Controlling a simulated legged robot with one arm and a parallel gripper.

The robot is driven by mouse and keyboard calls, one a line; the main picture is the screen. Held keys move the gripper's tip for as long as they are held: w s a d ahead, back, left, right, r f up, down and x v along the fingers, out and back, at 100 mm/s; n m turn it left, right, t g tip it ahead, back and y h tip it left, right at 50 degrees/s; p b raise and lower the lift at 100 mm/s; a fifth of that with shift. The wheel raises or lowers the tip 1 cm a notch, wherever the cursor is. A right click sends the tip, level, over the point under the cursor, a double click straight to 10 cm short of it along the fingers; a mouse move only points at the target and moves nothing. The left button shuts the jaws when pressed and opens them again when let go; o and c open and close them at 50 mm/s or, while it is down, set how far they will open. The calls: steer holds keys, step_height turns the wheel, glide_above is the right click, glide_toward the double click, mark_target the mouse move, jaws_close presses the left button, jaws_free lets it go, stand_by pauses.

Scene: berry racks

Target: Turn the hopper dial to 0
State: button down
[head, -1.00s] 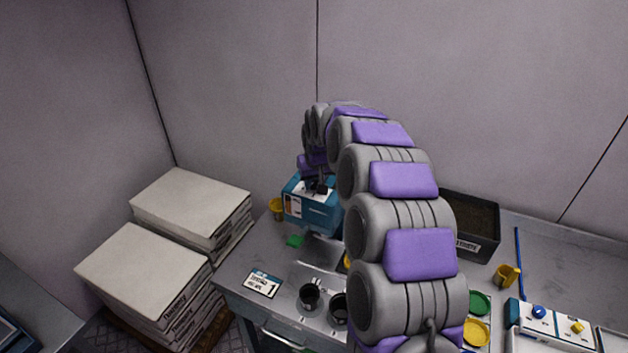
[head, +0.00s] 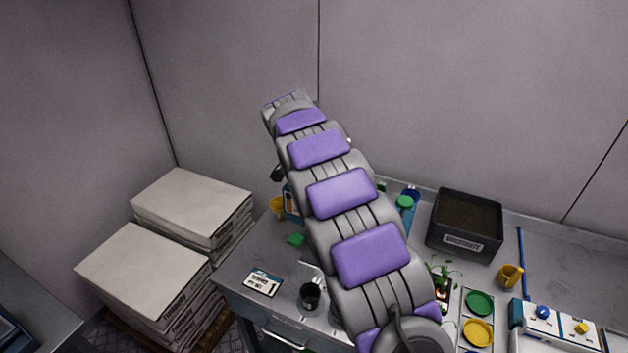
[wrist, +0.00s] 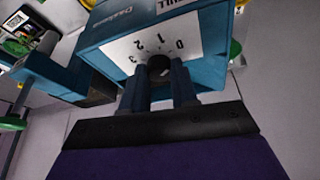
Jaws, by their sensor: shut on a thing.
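The blue hopper (wrist: 210,35) fills the top of the wrist view. Its white dial plate (wrist: 192,32) carries the digits 0, 1, 2 and 3 around a dark dial knob (wrist: 159,68). My gripper (wrist: 160,74) is shut on this knob, one finger on each side. A small pale mark shows on the knob, but I cannot tell which digit it points at. In the head view my arm covers most of the hopper, leaving only a sliver (head: 291,200); the dial and fingertips are hidden there.
A yellow cup (head: 277,208) and a green piece (head: 295,240) are near the hopper. A number card (head: 263,283) and dark cup (head: 310,296) sit at the bench front. A substrate box (head: 466,197) stands right of my arm. Sacks (head: 165,270) are stacked at left.

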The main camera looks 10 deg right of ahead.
steer(key=m, duration=0.3)
steer(key=shift+w+a+g+h, duration=0.2)
steer(key=shift+g+h, duration=0.2)
steer(key=shift+m+g, duration=0.4)
steer(key=shift+m, duration=0.6)
steer(key=shift+m, duration=0.3)
steer(key=c, duration=1.3)
jaws_free()
steer(key=shift+o, duration=0.8)
steer(key=shift+f, duration=0.1)
steer(key=shift+a, duration=0.1)
